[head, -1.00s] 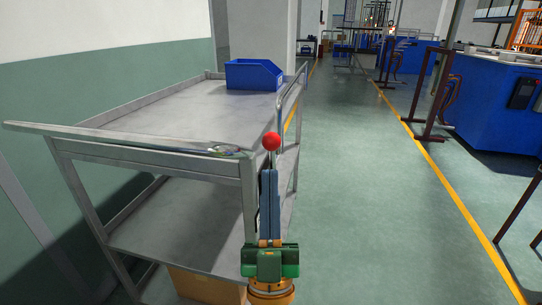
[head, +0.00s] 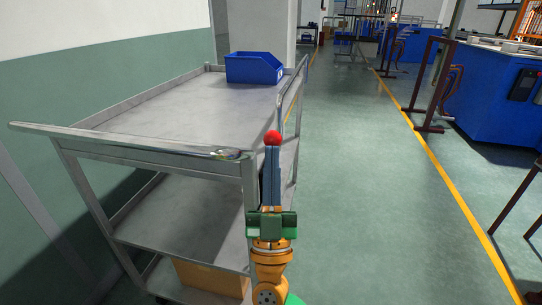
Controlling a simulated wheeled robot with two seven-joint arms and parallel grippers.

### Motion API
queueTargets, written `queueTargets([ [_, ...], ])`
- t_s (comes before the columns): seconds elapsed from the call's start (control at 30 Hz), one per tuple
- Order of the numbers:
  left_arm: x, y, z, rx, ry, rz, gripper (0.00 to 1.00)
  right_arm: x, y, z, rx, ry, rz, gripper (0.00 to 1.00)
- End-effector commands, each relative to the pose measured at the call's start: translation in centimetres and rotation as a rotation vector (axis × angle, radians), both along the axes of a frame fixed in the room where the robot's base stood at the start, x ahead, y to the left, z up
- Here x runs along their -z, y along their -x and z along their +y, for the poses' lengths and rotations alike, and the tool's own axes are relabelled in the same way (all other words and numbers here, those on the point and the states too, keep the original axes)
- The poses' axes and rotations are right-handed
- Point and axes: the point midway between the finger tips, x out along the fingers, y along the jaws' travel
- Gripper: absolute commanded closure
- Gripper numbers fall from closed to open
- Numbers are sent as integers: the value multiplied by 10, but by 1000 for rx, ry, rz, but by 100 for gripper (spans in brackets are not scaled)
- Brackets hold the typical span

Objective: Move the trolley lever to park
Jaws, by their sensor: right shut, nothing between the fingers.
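The grey metal trolley (head: 160,142) stands at the left, with an upper and a lower shelf. The lever's red ball knob (head: 273,137) shows at the trolley's near right corner; the shaft below it is mostly hidden. My right gripper (head: 271,152) comes up from the bottom with its blue-grey fingers together, their tips just below the red knob in the picture. Nothing shows between the fingers. I cannot tell whether the fingers touch the lever. My left gripper is not in view.
A blue bin (head: 253,68) sits at the far end of the trolley's top. A cardboard box (head: 210,277) is low under the trolley. The green floor (head: 365,180) to the right is clear up to the yellow line (head: 440,165). Blue machines (head: 497,95) stand beyond it.

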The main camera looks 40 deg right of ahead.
Motion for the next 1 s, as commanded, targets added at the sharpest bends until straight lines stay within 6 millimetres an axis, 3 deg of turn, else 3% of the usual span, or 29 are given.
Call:
queueTargets([
  [0.03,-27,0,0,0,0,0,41,-18,-2,-3,2,-23,22,100],
  [0.3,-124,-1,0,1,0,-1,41,-47,-21,-24,3,-199,171,100],
  [0.43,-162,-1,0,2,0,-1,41,-52,-32,-38,2,-296,249,100],
  [0.6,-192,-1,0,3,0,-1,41,-51,-48,-56,3,-361,312,100],
  [0.87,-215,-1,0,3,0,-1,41,-50,-70,-82,2,-364,311,100],
  [1.0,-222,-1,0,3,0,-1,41,-48,-79,-92,0,-446,372,100],
])
